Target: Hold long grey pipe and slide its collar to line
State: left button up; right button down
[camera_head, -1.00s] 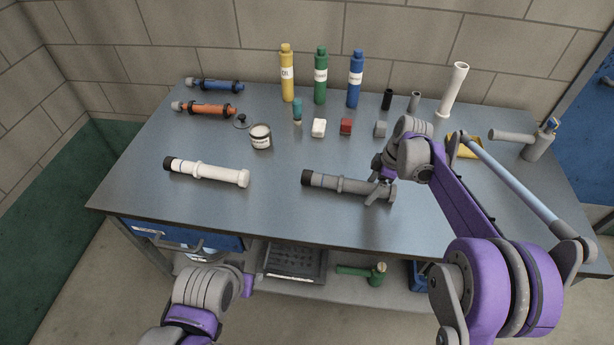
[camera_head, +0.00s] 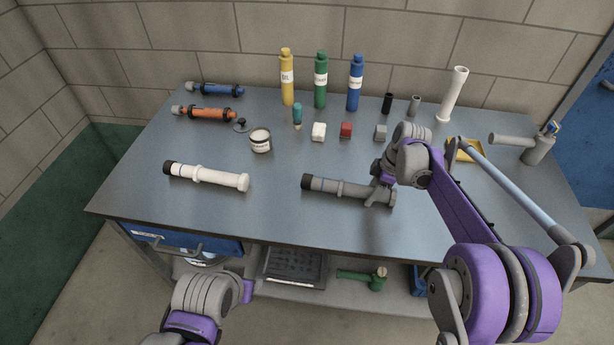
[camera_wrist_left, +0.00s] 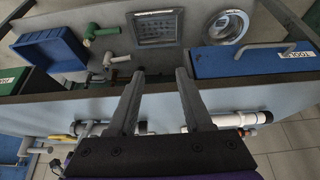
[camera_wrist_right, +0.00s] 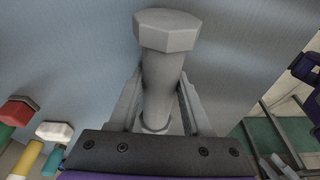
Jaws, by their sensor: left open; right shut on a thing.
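The long grey pipe (camera_head: 355,191) lies on the bench with its dark end to the left and a flanged end to the right. Its collar (camera_head: 341,188) is a raised ring near the middle. I cannot clearly make out a line on it. My right gripper (camera_head: 378,197) is shut on the pipe near the flanged end. In the right wrist view the pipe (camera_wrist_right: 163,80) runs between the fingers, its faceted flange (camera_wrist_right: 167,30) beyond them. My left gripper (camera_wrist_left: 160,75) is open and empty, off the bench's front edge.
A white pipe (camera_head: 210,176) with a black end lies to the left. The bench between the two pipes is clear. A blue drawer (camera_head: 180,240) is under the front edge.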

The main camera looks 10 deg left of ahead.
pick_arm(q)
jog(key=shift+o, duration=0.2)
jog(key=shift+o, duration=2.4)
jog(key=shift+w+r, duration=0.3)
jog(key=shift+w, duration=0.05)
jog(key=shift+o, duration=0.5)
jog(key=w+d+r+m+g, duration=0.1)
jog(key=w+r+m, duration=0.3)
jog(key=w, duration=0.4)
jog(key=shift+d+r+m, duration=0.15)
jog(key=shift+r+m, duration=0.15)
jog(key=shift+r, duration=0.45)
jog(key=r+m+g, duration=0.1)
jog(key=m+g, duration=0.3)
jog(key=m, duration=0.9)
send_over(307, 177)
jog(key=shift+s+a+r, duration=0.15)
jog(key=shift+s+a, duration=0.1)
jog(key=shift+s, duration=0.15)
jog(key=shift+w+d+f+m, duration=0.25)
jog(key=shift+w+f+m, duration=0.25)
jog(key=shift+m, duration=0.2)
jog(key=shift+f, duration=4.8)
